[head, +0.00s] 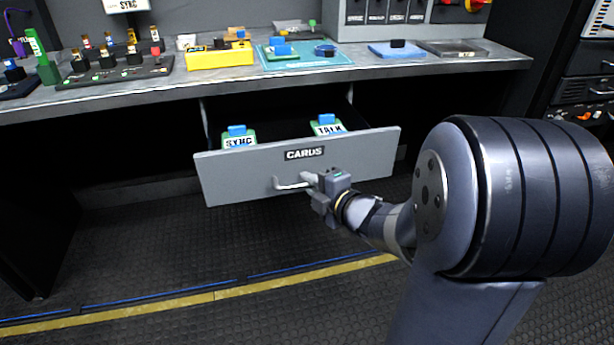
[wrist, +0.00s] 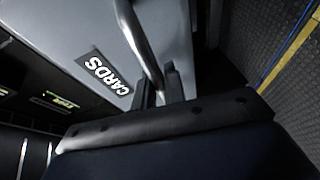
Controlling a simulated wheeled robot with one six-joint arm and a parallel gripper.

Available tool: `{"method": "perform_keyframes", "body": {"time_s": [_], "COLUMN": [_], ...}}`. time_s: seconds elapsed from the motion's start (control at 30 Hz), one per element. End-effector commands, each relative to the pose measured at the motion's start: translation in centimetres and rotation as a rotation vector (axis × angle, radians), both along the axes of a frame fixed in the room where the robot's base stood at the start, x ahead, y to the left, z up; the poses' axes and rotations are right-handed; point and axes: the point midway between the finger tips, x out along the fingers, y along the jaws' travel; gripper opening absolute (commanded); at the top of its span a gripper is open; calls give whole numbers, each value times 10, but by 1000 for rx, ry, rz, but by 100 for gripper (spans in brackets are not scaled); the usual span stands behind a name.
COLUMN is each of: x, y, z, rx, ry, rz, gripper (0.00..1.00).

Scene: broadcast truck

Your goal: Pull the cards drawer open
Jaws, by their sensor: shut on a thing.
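The cards drawer (head: 235,178) is a grey front labelled CARDS under the counter, and it stands pulled out with its dark inside showing. Two cards marked SYNC (head: 239,141) and TALK (head: 327,127), each with a blue block on top, stand inside it. The drawer's silver bar handle (head: 288,184) is on the front below the label. My gripper (head: 314,184) is shut on the right part of this handle. In the wrist view the handle (wrist: 140,42) runs down between my gripper's fingers (wrist: 161,88), beside the CARDS label (wrist: 103,72).
The counter (head: 180,88) above carries a yellow box (head: 219,57), a teal mat (head: 300,61), a blue pad (head: 395,52) and a switch panel (head: 115,72). The dark floor (head: 200,250) in front of the drawer is clear, with a yellow line (head: 225,293).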

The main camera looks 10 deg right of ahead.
Motion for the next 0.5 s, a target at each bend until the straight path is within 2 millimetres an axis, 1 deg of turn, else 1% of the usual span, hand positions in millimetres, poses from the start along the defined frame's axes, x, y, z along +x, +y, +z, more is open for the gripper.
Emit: {"method": "perform_keyframes", "body": {"time_s": [0.13, 0.47, 0.5], "x": [-5, -6, -6], "y": [0, 0, 0], "z": [-1, 0, 0], "rx": [0, -1, -1], "ry": [1, 2, 2], "rz": [0, 0, 0], "gripper": [0, 0, 14]}}
